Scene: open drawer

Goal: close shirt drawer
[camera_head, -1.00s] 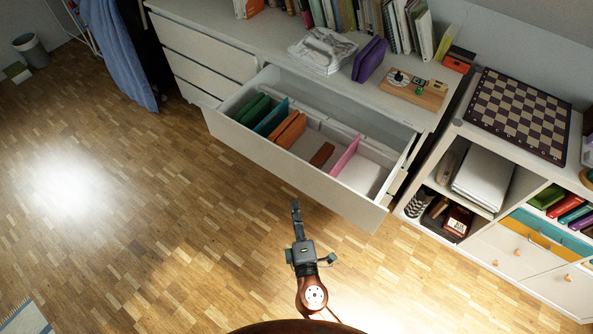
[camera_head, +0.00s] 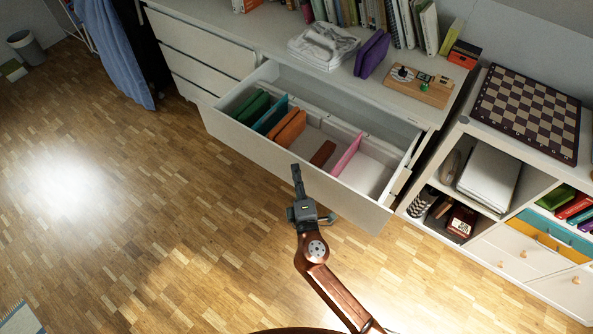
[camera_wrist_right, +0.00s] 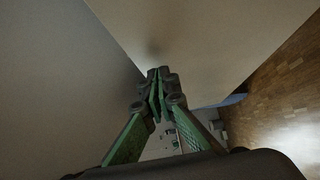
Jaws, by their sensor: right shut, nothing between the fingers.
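The open white drawer (camera_head: 222,128) is pulled far out of the white dresser. It holds green, teal, orange and brown folded items and a pink divider (camera_head: 346,156). My right gripper (camera_head: 295,168) is shut and empty, close to the drawer's front panel near its middle. Whether it touches the panel I cannot tell. In the right wrist view the gripper's shut fingers (camera_wrist_right: 158,95) are beside a large pale surface, most likely the drawer front. My left gripper is not in view.
A shelf unit with a chessboard (camera_head: 526,110) stands to the right. On the dresser top are folded white cloth (camera_head: 322,45), purple items (camera_head: 371,54), a wooden board (camera_head: 422,87) and books.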

